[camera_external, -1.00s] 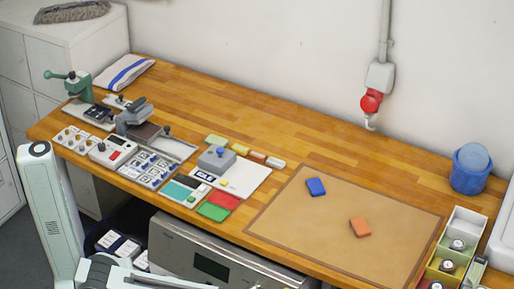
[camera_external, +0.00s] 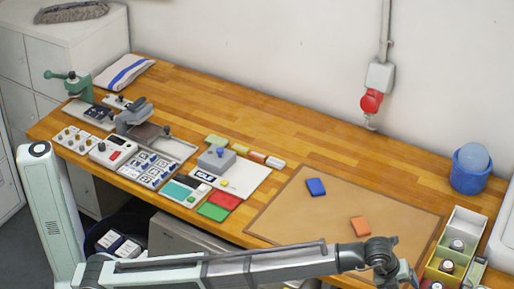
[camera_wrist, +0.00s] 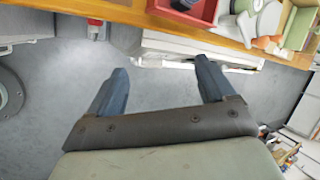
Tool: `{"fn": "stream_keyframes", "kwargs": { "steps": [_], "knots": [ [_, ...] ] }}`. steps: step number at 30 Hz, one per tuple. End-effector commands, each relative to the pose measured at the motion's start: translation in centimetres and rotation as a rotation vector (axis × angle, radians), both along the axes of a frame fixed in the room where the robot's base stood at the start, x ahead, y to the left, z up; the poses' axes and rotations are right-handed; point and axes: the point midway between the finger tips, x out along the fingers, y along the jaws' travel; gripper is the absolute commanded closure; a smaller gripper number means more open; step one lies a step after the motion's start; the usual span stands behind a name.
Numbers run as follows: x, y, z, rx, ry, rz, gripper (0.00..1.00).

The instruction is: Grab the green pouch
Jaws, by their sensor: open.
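I cannot make out a green pouch for certain. A flat green rectangle (camera_external: 213,211) lies beside a red one (camera_external: 223,199) at the bench's front edge, left of the tan mat. On the mat lie a small blue pouch-like piece (camera_external: 316,187) and an orange one (camera_external: 360,226). My gripper (camera_wrist: 160,70) is open and empty in the wrist view, with floor showing between its fingers, clear of the bench edge. In the external view my arm reaches right along the bench front; its fingers cannot be made out there.
The tan mat (camera_external: 285,215) is mostly bare. Stamps, trays and devices crowd the bench's left part. A blue tub (camera_external: 468,175) and a divided box (camera_external: 463,222) stand at the right. The wrist view shows a red tray (camera_wrist: 190,12) and a greyish-green block (camera_wrist: 299,27).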

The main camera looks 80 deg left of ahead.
Motion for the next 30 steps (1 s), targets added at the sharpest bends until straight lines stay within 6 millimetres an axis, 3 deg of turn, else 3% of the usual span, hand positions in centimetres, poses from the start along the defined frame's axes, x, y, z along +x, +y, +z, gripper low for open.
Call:
{"fn": "stream_keyframes", "kwargs": {
  "steps": [5, 7, 14, 22, 30],
  "knots": [
    [0.8, 0.8, 5.0, 0.020, -0.048, -0.054, 0.17],
    [1.5, 2.6, 6.7, 0.030, -0.058, -0.056, 0.17],
    [3.0, 9.9, 7.0, 0.038, -0.025, 0.016, 0.17],
    [4.2, 22.1, 6.1, 0.032, 0.044, 0.160, 0.17],
    [3.5, 35.5, 5.2, 0.013, 0.120, 0.316, 0.17]
  ]
}}
